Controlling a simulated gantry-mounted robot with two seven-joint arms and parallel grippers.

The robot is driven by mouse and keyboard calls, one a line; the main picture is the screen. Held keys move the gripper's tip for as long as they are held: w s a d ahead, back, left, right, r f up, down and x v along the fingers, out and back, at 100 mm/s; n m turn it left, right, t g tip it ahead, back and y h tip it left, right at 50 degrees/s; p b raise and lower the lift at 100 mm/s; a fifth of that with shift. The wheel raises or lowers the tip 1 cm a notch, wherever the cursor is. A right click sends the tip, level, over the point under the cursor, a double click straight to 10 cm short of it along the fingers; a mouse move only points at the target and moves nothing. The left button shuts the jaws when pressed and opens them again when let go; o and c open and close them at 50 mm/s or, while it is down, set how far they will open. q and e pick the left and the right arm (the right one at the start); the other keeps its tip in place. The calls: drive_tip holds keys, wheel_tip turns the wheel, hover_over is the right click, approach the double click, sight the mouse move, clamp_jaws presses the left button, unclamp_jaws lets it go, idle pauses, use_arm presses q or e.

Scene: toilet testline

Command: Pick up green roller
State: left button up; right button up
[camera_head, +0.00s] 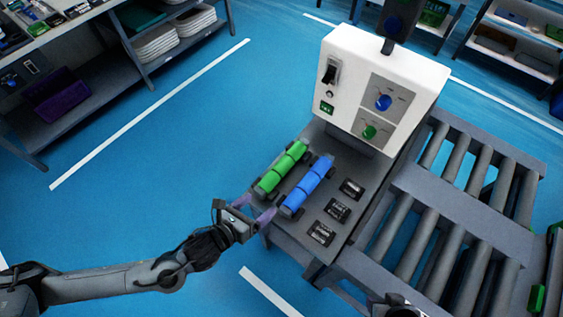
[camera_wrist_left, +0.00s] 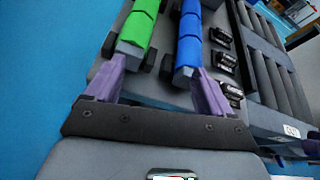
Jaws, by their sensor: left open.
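The green roller (camera_head: 283,166) lies on the grey test table beside the blue roller (camera_head: 308,185), both held in dark cradles. In the left wrist view the green roller (camera_wrist_left: 136,30) runs away from me near the left finger, and the blue roller (camera_wrist_left: 189,40) lies near the right finger. My left gripper (camera_head: 254,207) is open at the table's near left edge, just short of the rollers' near ends. Its purple fingers (camera_wrist_left: 158,82) are spread with nothing between them. My right gripper (camera_head: 398,302) shows only partly at the bottom edge.
A white control box (camera_head: 383,85) with blue and green knobs stands behind the rollers. Several small black blocks (camera_head: 337,210) sit right of the blue roller. A roller conveyor (camera_head: 455,225) adjoins on the right. Shelves (camera_head: 90,90) stand at upper left; blue floor between is clear.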

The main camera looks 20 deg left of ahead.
sight(266, 182)
use_arm(q)
drive_tip(key=w+m, duration=0.1)
drive_tip(key=w, duration=0.1)
drive_tip(key=w+a, duration=0.1)
drive_tip(key=w, duration=0.1)
drive_tip(key=w+a+f+m, duration=0.1)
drive_tip(key=w, duration=0.1)
drive_tip(key=shift+w+m, duration=0.25)
drive_tip(key=shift+m, duration=0.05)
drive_tip(key=shift+b+x, duration=0.4)
drive_tip(key=shift+x, duration=2.15)
drive_tip(key=shift+s+d+f, duration=0.1)
drive_tip(key=shift+d+f, duration=0.05)
drive_tip(key=c, duration=1.3)
drive_tip(key=shift+c, duration=0.5)
